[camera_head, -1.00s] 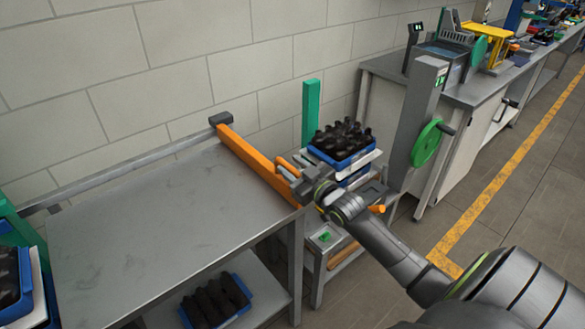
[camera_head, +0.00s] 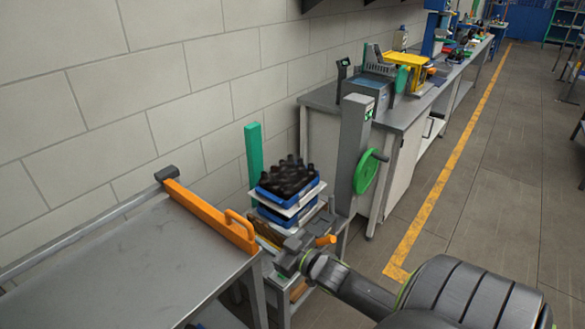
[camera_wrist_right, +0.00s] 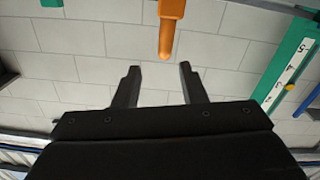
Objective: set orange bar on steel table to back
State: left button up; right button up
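The orange bar (camera_head: 205,214) lies along the right edge of the steel table (camera_head: 120,265). Its far end meets a dark block on the rail by the wall, and a raised orange handle (camera_head: 238,220) stands at its near end. My right gripper (camera_head: 284,258) is just right of the table and bar, apart from the handle. In the right wrist view my right gripper (camera_wrist_right: 157,78) has its two fingers spread with nothing between them. An orange rod end (camera_wrist_right: 168,35), probably the handle, shows beyond the fingertips. My left gripper is out of view.
A stack of blue trays (camera_head: 285,200) with dark bottles stands right of the table, beside a green post (camera_head: 254,160). A grey column with a green wheel (camera_head: 367,172) stands farther right. The visible steel tabletop left of the bar is clear.

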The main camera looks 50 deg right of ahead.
pick_arm(q)
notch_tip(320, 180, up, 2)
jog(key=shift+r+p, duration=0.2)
jog(key=shift+p, duration=0.5)
pick_arm(e)
jog(key=s, duration=0.7)
jog(key=shift+d, duration=0.3)
